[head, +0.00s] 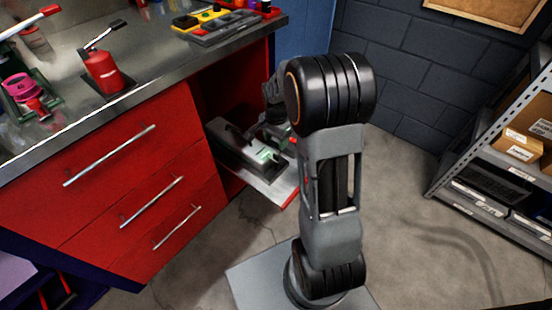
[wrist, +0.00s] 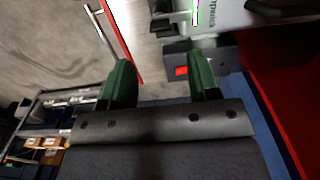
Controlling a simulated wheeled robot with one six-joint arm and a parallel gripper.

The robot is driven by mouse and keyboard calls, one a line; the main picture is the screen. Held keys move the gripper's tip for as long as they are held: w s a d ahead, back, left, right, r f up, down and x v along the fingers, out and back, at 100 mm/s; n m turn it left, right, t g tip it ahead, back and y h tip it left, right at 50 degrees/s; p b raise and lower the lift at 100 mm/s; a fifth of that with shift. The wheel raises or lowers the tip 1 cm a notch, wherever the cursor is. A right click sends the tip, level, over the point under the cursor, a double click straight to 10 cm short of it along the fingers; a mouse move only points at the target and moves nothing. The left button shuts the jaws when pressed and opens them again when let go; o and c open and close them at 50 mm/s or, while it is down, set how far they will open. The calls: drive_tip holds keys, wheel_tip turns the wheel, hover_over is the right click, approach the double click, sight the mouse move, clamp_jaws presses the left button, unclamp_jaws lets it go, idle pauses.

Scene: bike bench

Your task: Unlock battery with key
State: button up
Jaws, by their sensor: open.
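In the head view, a long dark and pale unit with a green patch (head: 262,153), which may be the battery and its holder, lies on a low shelf in the red bench's open bay. In the wrist view, a pale body with dark lettering and a green strip (wrist: 232,14) is at the top. Below it is a dark grey block with a small red mark (wrist: 181,71), close to the right finger. My gripper (wrist: 162,78) is open, its two green fingers apart with nothing seen held. In the head view my arm largely hides it. I cannot make out a key.
The shelf (head: 277,187) juts out of the bay, beside red drawers (head: 130,185). A metal rack (head: 462,160) stands at right. The floor between is clear.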

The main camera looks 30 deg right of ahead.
sight(276, 156)
wheel_tip(276, 156, down, 9)
drive_tip(key=shift+r+b, duration=0.1)
drive_tip(key=shift+b, duration=1)
drive_tip(key=shift+c, duration=0.2)
drive_tip(key=c, duration=0.9)
